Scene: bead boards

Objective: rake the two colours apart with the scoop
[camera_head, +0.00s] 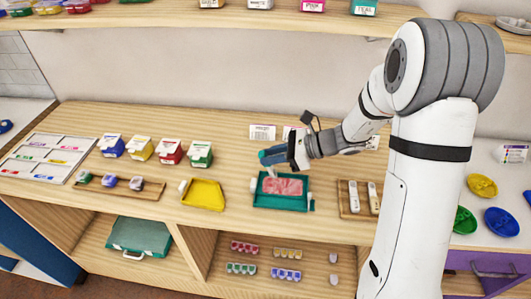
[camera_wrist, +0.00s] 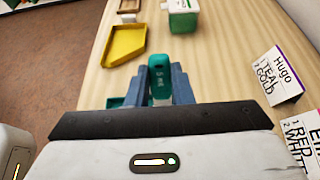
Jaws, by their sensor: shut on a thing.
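My gripper (camera_head: 273,157) is above the back of the teal tray (camera_head: 280,204) on the wooden counter. In the wrist view its blue fingers (camera_wrist: 160,90) are shut on a teal piece with a small light label, which looks like the handle of the scoop (camera_wrist: 160,75). The scoop's lower end is hidden. The tray holds a layer of pinkish-red beads (camera_head: 282,186). Any second colour among them is too small to tell apart. In the wrist view the tray is mostly hidden behind my gripper.
A yellow tray (camera_head: 203,196) stands left of the teal one. Cartons, including a green one (camera_head: 200,154), stand behind it. A wooden holder (camera_head: 345,208) with two pale items is to the right. Name cards (camera_head: 262,132) stand at the back. Bare counter lies between the trays.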

